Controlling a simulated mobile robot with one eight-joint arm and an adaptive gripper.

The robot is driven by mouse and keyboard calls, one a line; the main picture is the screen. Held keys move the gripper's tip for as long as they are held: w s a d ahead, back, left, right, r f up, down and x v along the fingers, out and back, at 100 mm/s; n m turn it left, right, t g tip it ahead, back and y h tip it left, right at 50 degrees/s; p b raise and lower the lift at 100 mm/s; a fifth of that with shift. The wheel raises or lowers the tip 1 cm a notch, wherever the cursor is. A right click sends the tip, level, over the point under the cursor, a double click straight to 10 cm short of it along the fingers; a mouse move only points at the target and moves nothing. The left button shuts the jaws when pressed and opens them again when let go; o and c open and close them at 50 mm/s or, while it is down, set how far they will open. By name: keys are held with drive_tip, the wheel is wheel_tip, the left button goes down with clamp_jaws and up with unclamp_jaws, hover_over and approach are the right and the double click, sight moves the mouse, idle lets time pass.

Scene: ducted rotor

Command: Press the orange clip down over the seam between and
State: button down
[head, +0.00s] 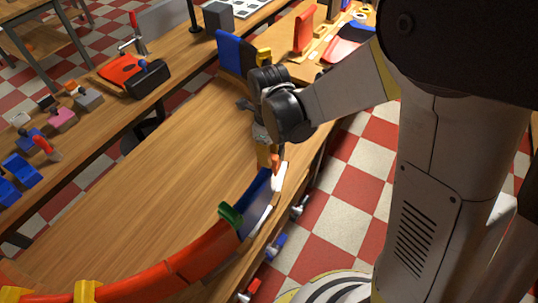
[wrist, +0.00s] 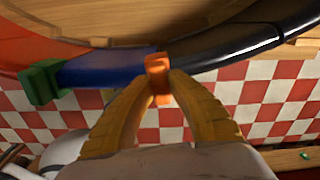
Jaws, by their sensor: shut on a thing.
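The orange clip (wrist: 157,72) is between the yellow fingers of my gripper (wrist: 157,88) in the wrist view. It overlaps the end of a blue curved segment (wrist: 105,67), where that meets a black curved segment (wrist: 232,46). I cannot tell whether it is seated or only resting there. In the head view, my gripper (head: 268,158) points down at the far end of the blue segment (head: 256,190), with a bit of the orange clip (head: 276,161) showing. The black segment is mostly hidden there behind my arm.
A green clip (wrist: 42,82) sits at the blue segment's other end, joining red-orange segments (head: 200,258). A yellow clip (head: 86,291) is further along. The bench top (head: 150,185) inside the arc is clear.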

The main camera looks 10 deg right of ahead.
drive_tip(key=shift+f, duration=0.15)
drive_tip(key=c, duration=1.3)
unclamp_jaws()
wheel_tip(320, 180, up, 12)
drive_tip(key=s+d+n+t+b, duration=0.2)
drive_tip(key=s+d+n, duration=0.3)
drive_tip(key=n, duration=0.7)
drive_tip(key=s+d+n+t+b, duration=0.3)
drive_tip(key=s+d+n+t, duration=0.2)
drive_tip(key=d+n, duration=0.3)
drive_tip(key=n, duration=0.4)
drive_tip(key=shift+s+d+f, duration=0.2)
drive_tip(key=shift+s+d, duration=0.05)
drive_tip(key=shift+s, duration=0.15)
